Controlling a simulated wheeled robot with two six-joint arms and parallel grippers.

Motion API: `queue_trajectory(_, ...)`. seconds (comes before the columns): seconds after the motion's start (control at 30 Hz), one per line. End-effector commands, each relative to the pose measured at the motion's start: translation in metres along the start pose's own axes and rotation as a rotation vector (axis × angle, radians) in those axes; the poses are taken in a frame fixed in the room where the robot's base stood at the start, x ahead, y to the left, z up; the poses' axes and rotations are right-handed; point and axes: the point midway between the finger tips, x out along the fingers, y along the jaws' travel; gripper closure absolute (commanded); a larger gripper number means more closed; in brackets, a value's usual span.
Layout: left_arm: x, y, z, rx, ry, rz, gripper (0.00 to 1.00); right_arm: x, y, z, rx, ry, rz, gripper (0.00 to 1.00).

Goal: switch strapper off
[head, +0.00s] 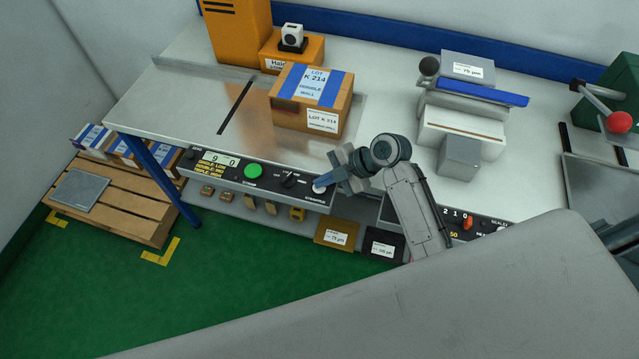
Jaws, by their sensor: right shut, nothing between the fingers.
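The strapper's black control panel (225,170) runs along the front edge of the table. It carries a small display reading 9 and 0 (224,159), a round green button (253,171) and a black rotary knob (289,180). My right gripper (322,185) is shut and empty at the right end of this panel, just right of the knob. Its fingertips are at or very close to a small pale part there, above the strapper lettering. The gripper hides most of that part, so its position and any contact cannot be told. My left gripper is out of view.
A cardboard box with blue straps (288,104) stands on the table (180,100) behind the panel. A grey sealer-like machine (465,125) stands to the right. A second panel with an orange switch (467,223) lies right of my forearm. A pallet (125,205) is on the floor at left.

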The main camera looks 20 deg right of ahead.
Motion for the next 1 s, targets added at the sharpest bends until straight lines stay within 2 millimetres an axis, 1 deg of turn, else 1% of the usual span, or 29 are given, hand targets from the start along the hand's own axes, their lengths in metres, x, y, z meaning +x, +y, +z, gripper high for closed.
queue_trajectory(0.13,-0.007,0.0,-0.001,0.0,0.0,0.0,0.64,-0.007,0.005,-0.005,-0.001,0.0,0.0,1.0)
queue_trajectory(0.47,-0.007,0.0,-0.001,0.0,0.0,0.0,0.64,-0.007,0.005,-0.005,0.0,0.0,0.0,1.0)
queue_trajectory(0.57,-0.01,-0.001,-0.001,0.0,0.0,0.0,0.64,-0.01,0.007,-0.007,-0.001,0.0,0.0,1.0)
queue_trajectory(1.0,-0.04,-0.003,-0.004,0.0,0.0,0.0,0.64,-0.04,0.029,-0.029,-0.001,0.0,0.001,1.0)
